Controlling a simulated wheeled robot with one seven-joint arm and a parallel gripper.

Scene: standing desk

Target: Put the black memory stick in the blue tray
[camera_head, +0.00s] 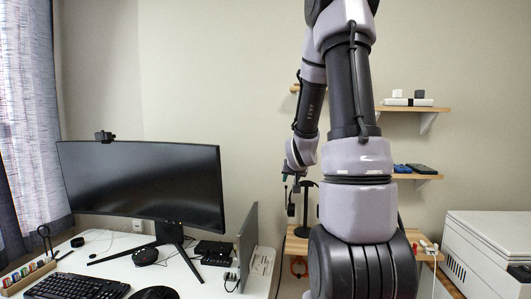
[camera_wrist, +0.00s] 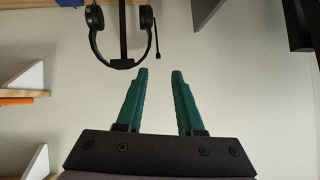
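My gripper (camera_wrist: 159,73) shows two green fingers in the wrist view, held apart with nothing between them. In the head view my gripper (camera_head: 288,180) is small and partly hidden, in front of the back wall by the headset stand. I cannot make out the black memory stick in either view. No blue tray can be clearly identified; a small blue object (camera_head: 402,169) lies on the lower wall shelf, and a bit of blue shows at the top edge of the wrist view. My arm hides part of the area behind it.
A headset (camera_wrist: 122,32) hangs on its stand ahead of the fingers. The white desk (camera_head: 215,284) holds a monitor (camera_head: 145,185), a keyboard (camera_head: 75,287) and an upright grey panel (camera_head: 247,243). Wall shelves (camera_head: 415,109) are at the right, above a white cabinet (camera_head: 490,228).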

